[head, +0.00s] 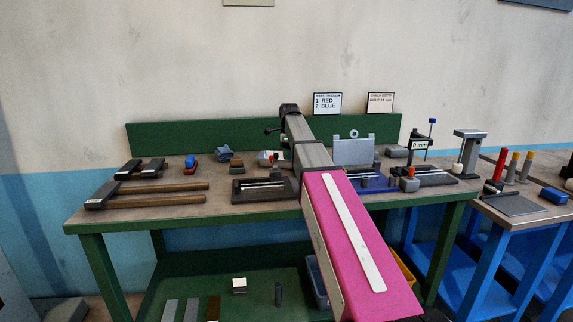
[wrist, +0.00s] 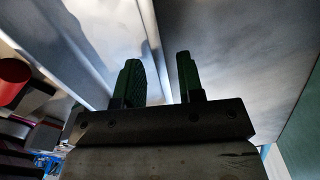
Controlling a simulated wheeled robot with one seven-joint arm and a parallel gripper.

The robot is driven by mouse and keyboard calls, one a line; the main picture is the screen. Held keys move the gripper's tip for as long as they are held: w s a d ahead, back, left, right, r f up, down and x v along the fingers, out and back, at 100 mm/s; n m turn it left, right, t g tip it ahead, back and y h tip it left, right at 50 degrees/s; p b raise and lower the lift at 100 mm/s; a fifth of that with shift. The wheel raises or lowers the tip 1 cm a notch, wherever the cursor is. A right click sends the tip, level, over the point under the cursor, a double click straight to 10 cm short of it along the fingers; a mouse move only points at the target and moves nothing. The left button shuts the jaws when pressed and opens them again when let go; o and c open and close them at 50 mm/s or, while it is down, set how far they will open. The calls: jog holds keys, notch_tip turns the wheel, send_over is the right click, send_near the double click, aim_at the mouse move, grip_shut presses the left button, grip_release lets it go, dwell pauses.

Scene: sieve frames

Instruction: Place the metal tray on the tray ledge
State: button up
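My gripper (wrist: 160,75) shows two dark green fingers that stand well apart in the wrist view, with nothing clearly held between them. Large, pale grey surfaces lie beyond the fingers; I cannot tell whether one is the metal tray. In the head view, my arm reaches over the bench and its dark end (head: 290,109) is near the back board; the fingertips are not clear there. An upright grey metal plate (head: 353,151) with a ring on top stands right of my arm; I cannot tell whether it is the tray. I cannot make out the tray ledge for certain.
The green bench (head: 240,211) holds hammers (head: 150,201) at the left and several fixtures at the right. A green board (head: 200,137) runs along its back. A blue-legged table (head: 540,214) stands at the right. A red round object (wrist: 12,78) shows in the wrist view.

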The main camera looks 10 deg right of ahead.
grip_shut()
jog(key=shift+r, duration=0.15)
notch_tip(320, 180, up, 16)
jog(key=r, duration=0.1)
notch_tip(320, 180, down, 7)
jog(key=s+n, duration=0.1)
jog(key=n, duration=2.1)
jog(key=shift+s, duration=0.2)
